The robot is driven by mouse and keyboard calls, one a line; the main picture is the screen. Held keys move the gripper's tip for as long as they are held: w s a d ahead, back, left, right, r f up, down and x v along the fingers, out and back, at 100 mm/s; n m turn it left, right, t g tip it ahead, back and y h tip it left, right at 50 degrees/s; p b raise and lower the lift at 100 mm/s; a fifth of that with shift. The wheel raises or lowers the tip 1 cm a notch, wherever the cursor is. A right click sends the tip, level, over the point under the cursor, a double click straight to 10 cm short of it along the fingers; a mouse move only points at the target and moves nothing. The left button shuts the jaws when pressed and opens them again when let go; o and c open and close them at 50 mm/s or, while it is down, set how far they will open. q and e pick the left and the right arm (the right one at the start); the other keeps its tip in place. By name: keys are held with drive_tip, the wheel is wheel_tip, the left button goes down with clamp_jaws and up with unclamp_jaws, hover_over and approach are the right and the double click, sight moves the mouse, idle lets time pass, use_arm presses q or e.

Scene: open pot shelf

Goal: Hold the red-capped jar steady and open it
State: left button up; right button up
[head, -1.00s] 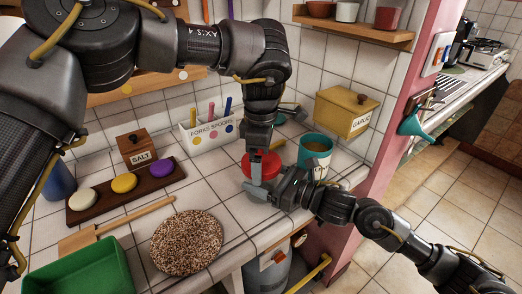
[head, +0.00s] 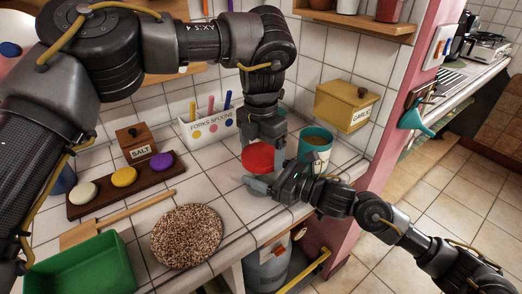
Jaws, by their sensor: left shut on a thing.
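The disc faces the head camera and looks tilted. My right gripper (head: 258,184) is low, just below the cap, coming in from the right. The jar's body is mostly hidden around the right gripper, so I cannot tell how its fingers sit on it, or whether cap and jar still touch.
A teal cup (head: 316,142) stands close right of the cap, with a yellow garlic box (head: 345,108) behind. A cork mat (head: 187,237), green tray (head: 80,268), wooden spatula (head: 120,218) and salt box (head: 136,143) lie left. The counter's front edge is near.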

use_arm(q)
drive_tip(key=n, duration=0.5)
drive_tip(key=shift+n, duration=0.3)
drive_tip(key=n, duration=0.7)
drive_tip(key=shift+r, duration=0.1)
drive_tip(key=n, duration=0.5)
drive_tip(key=shift+d, duration=0.1)
drive_tip(key=n, duration=0.7)
drive_tip(key=shift+w, duration=0.1)
drive_tip(key=shift+r, duration=0.2)
drive_tip(key=shift+r, duration=0.9)
